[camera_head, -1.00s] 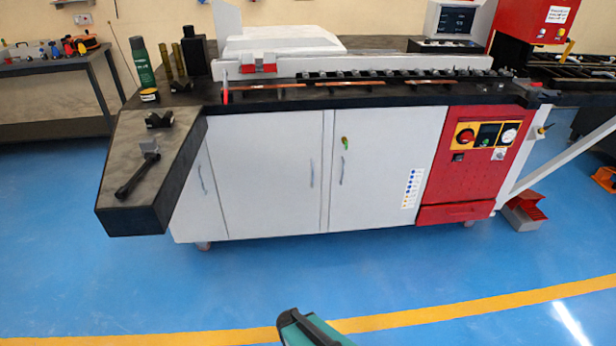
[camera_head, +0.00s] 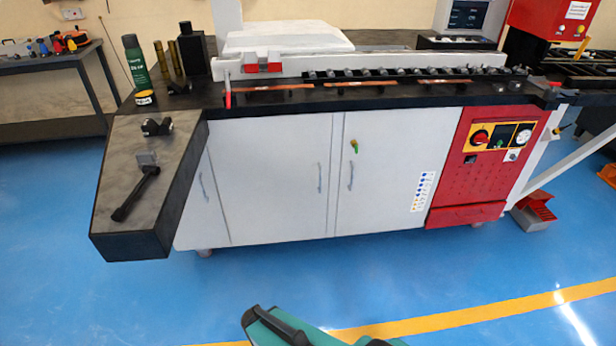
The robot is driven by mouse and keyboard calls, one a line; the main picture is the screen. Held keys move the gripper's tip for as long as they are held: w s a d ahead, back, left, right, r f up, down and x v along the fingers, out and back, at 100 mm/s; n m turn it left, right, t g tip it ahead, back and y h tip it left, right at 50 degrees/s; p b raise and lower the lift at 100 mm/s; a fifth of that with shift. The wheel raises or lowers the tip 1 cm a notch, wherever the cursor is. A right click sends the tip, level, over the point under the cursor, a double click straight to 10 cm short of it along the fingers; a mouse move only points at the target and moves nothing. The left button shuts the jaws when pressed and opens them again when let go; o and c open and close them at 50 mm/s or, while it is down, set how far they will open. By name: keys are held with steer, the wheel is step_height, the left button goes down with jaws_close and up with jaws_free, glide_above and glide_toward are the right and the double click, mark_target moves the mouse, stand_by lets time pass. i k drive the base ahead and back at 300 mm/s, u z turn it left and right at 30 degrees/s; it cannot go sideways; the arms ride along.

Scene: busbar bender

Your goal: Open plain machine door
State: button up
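The machine is a long white cabinet with a black top. Its plain front door (camera_head: 268,180) is white, without key or stickers, and looks shut, with a vertical handle (camera_head: 319,178) near its right edge. To its right, another white door (camera_head: 385,170) has a handle, a green key (camera_head: 354,147) and a column of coloured stickers. A narrow white panel (camera_head: 203,195) with a handle is on the left side. A teal and black part of my arm shows at the bottom edge, well in front of the machine. My gripper's fingers are not in view.
A dark angled shelf (camera_head: 135,205) juts forward at the machine's left. A red control panel (camera_head: 485,155) is on the right, with a red pedal (camera_head: 537,207) on the floor beside it. The blue floor (camera_head: 330,275) before the doors is clear, crossed by a yellow line.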

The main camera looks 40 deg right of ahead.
mark_target(271, 175)
steer(key=u, duration=0.05)
steer(key=i, duration=1)
steer(key=z, duration=0.35)
